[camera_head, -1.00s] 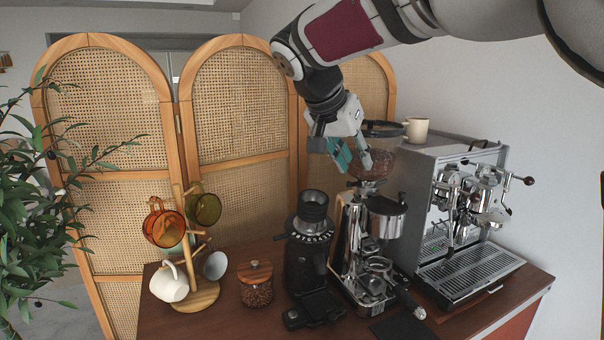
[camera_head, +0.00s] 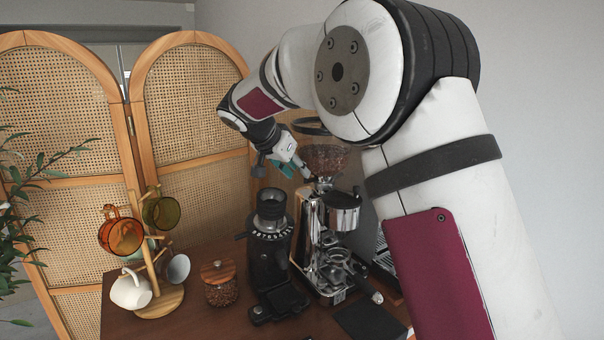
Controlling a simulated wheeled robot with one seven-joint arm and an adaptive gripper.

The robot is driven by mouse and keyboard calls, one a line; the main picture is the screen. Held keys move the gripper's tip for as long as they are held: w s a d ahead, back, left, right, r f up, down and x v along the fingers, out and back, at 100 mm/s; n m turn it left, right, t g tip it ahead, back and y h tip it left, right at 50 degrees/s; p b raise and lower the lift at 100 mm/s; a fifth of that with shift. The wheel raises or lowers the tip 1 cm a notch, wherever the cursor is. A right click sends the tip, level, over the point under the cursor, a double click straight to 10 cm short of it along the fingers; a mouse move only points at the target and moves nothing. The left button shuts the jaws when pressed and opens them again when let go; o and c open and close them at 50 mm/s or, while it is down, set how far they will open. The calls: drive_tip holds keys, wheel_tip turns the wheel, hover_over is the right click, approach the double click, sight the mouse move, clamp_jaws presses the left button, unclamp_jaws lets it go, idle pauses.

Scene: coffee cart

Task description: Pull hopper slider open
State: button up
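The hopper (camera_head: 325,158) is a clear bowl of coffee beans on top of the chrome grinder (camera_head: 308,225). Its slider is too small to make out below the bowl. My gripper (camera_head: 303,174) is at the left of the hopper's lower part, close to its neck, with a teal part and pale fingers showing. Whether the fingers touch the slider, and whether they are open or shut, I cannot tell. A dark round lid or ring (camera_head: 312,126) shows above and behind the hopper.
A black grinder (camera_head: 268,250) stands left of the chrome one. A lidded bean jar (camera_head: 219,284) and a mug tree (camera_head: 168,298) with several mugs stand further left. A rattan screen (camera_head: 200,150) is behind. My arm hides most of the espresso machine (camera_head: 384,262).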

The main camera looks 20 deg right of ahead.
sight(310, 179)
drive_tip(key=shift+x, duration=1.8)
